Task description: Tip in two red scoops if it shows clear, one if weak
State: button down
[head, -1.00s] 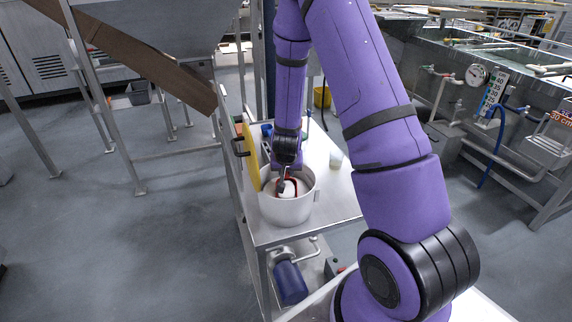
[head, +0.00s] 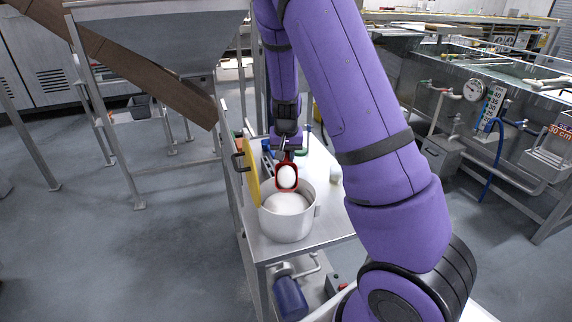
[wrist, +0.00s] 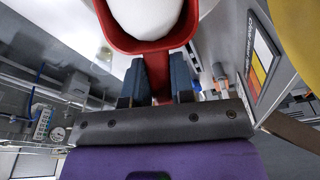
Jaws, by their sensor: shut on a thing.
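My gripper (head: 286,150) is shut on the red scoop (head: 278,186), which is heaped with white powder (head: 287,176). The scoop is above the white pot (head: 284,227), near its far rim. The pot stands on the steel table and holds more white powder (head: 292,203). In the wrist view, my gripper's fingers (wrist: 158,82) clasp the handle of the red scoop (wrist: 150,48), and white powder fills its bowl. A small pale cup (head: 336,174) stands on the table right of the pot; its contents are too small to make out.
A yellow board (head: 252,172) stands upright beside the pot on the left. Blue and other small items (head: 267,146) are behind it. A tank with a gauge (head: 475,90) is at the right.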

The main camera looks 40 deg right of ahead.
jog(key=w+d+r+g, duration=0.1)
jog(key=w+d+g+y, duration=0.1)
jog(key=shift+w+r, duration=0.35)
jog(key=shift+r, duration=0.05)
jog(key=shift+w+d+r+g+y, duration=0.35)
jog(key=shift+w+r+g+y, duration=0.1)
jog(key=shift+w, duration=0.15)
jog(key=shift+w+d+r+g+y, duration=0.35)
jog(key=shift+w+r+g, duration=0.1)
jog(key=shift+w, duration=0.1)
